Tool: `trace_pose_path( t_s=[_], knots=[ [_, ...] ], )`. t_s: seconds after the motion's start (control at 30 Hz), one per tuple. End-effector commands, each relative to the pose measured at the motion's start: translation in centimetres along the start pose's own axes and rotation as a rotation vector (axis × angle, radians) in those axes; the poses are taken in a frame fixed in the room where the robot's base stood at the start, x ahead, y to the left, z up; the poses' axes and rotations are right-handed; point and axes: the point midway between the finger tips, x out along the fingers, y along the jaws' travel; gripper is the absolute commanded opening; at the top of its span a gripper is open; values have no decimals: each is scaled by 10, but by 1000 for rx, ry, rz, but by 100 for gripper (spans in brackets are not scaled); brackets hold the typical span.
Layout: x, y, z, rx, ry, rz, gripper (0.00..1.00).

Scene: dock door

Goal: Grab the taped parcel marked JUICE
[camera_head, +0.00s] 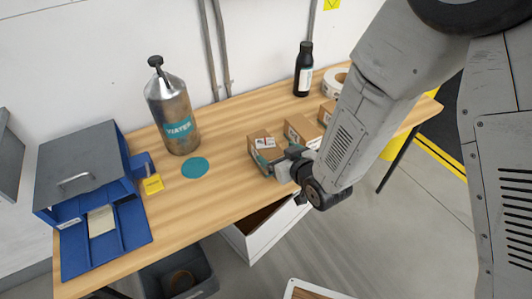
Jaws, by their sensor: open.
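Small brown cardboard parcels stand in a row on the wooden table. The nearest parcel (259,144) has a white label on top. A middle parcel (301,128) and a far parcel (327,112) stand behind it to the right, the far one partly hidden by my arm. I cannot read the word JUICE on any of them. My gripper (267,162) is open at the near side of the nearest parcel, with its fingers close around or beside it. I cannot tell whether they touch it.
A blue box (84,171) with a yellow tag (153,184) sits at left. A black bottle (304,70) and tape roll (336,81) stand behind. A white bin (262,233) is below the edge.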

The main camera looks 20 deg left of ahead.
Motion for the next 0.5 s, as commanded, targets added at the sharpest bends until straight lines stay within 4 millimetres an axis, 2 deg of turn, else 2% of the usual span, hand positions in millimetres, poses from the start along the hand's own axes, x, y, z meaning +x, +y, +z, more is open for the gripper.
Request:
trace_pose_path(
  t_s=[0.33, 0.5],
  knots=[
    [37, -1, 5, -1, 7, -4, 87],
    [63, 2, 10, -1, 7, -4, 87]
  ],
)
